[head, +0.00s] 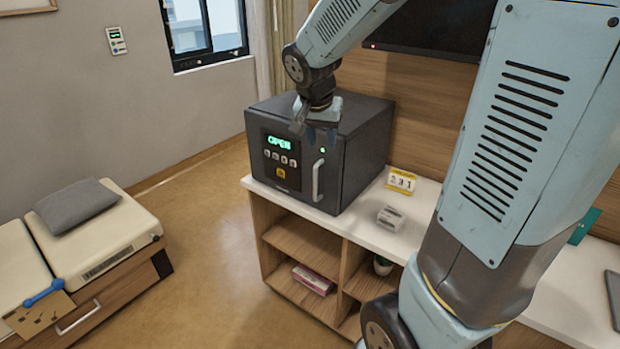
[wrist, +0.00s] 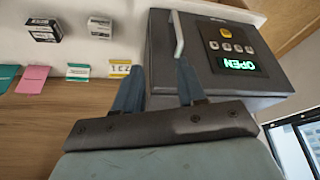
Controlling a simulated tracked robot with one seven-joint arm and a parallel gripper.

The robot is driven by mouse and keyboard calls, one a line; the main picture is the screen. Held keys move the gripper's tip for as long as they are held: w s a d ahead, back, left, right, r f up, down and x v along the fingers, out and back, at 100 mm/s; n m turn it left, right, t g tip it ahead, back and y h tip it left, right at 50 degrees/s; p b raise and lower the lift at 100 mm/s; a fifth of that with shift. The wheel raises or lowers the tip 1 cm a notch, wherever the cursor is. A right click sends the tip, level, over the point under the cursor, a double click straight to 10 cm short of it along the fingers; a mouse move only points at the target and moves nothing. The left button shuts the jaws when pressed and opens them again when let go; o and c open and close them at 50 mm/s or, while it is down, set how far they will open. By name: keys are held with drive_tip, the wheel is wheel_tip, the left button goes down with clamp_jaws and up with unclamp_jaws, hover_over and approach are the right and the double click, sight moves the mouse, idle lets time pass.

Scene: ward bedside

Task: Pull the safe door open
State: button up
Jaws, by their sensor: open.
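The dark grey safe (head: 372,146) stands on the white top of a wooden cabinet, with its door (head: 285,185) looking closed. A green "OPEN" display, several buttons and a yellow key show on the door. The pale upright handle (head: 317,180) is at the door's right side. My gripper (head: 316,132) is above and in front of the door's upper part, a little above the handle. In the wrist view the two blue fingers of my gripper (wrist: 157,80) are spread apart, empty. The handle (wrist: 178,35) shows beyond the fingertips, and the safe (wrist: 207,83) fills the right side.
On the white top (head: 415,215) right of the safe are a yellow calendar block (head: 401,180) and a small white box (head: 391,218). Open shelves below hold a pink box (head: 312,280). A bed-like unit with a grey cushion (head: 75,205) stands left, with clear floor between.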

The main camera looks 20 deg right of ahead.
drive_tip(key=m, duration=0.2)
approach(315, 174)
drive_tip(key=x, duration=1.1)
drive_tip(key=shift+w+f, duration=0.1)
drive_tip(key=shift+f, duration=0.15)
drive_tip(key=shift+h, duration=0.3)
clamp_jaws()
